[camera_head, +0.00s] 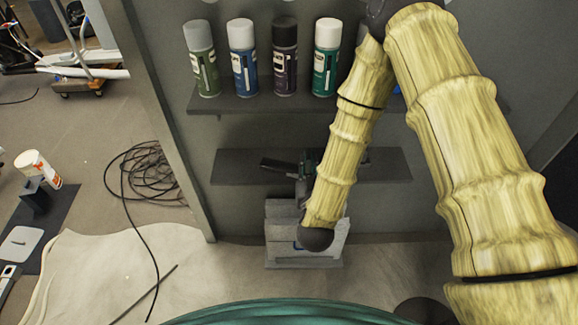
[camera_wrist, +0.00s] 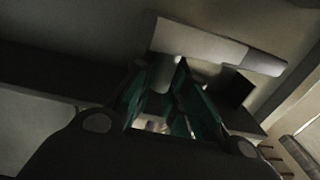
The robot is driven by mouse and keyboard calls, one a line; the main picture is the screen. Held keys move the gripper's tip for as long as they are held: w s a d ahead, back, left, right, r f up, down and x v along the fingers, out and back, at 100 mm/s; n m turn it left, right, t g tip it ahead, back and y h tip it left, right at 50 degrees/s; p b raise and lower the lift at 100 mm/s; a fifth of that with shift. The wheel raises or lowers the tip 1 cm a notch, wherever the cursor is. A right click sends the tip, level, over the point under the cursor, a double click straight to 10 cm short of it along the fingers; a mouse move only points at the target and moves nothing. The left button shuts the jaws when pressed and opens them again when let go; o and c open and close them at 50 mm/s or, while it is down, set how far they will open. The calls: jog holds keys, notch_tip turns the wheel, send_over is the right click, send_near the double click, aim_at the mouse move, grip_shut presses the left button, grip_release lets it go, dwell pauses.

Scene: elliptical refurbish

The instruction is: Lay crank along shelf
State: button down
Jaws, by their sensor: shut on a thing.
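My gripper (camera_head: 306,172) is at the lower grey shelf (camera_head: 385,166) in the head view, mostly hidden behind my arm. A dark bar, which looks like part of the crank (camera_head: 278,165), sticks out to its left at shelf height. In the wrist view my gripper's teal fingers (camera_wrist: 165,95) are closed on a pale rounded piece of the crank (camera_wrist: 161,73). A flat pale bar lies just beyond the fingertips. The shelf also shows as a dark band at the left of the wrist view (camera_wrist: 55,80). I cannot tell whether the crank touches the shelf.
Several spray cans (camera_head: 242,62) stand on the upper shelf (camera_head: 255,103), above my gripper. A light grey boxy unit (camera_head: 282,245) stands below the lower shelf, partly behind my arm. A coiled cable (camera_head: 150,172) lies on the floor at left. The lower shelf's right part looks clear.

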jog(key=f+b, duration=0.1)
jog(key=b, duration=0.2)
jog(key=shift+w+f, duration=0.25)
jog(key=shift+f, duration=0.1)
jog(key=b, duration=0.2)
jog(key=f+y+b, duration=0.1)
jog(key=b, duration=0.1)
jog(key=a+f+n+b, duration=0.1)
jog(key=b, duration=0.1)
jog(key=shift+w+y, duration=0.25)
jog(key=shift+y, duration=0.15)
jog(key=f+y+b, duration=0.1)
jog(key=b, duration=0.2)
jog(key=a+f+n+b, duration=0.1)
jog(key=b, duration=0.3)
jog(key=shift+s+a+f+y, duration=0.1)
jog(key=shift+a+f+y, duration=0.15)
jog(key=shift+y, duration=0.15)
jog(key=b, duration=0.2)
jog(key=a+f+n+y+b, duration=0.1)
jog(key=b, duration=0.2)
jog(key=shift+s+g+y, duration=0.3)
jog(key=shift+g, duration=0.1)
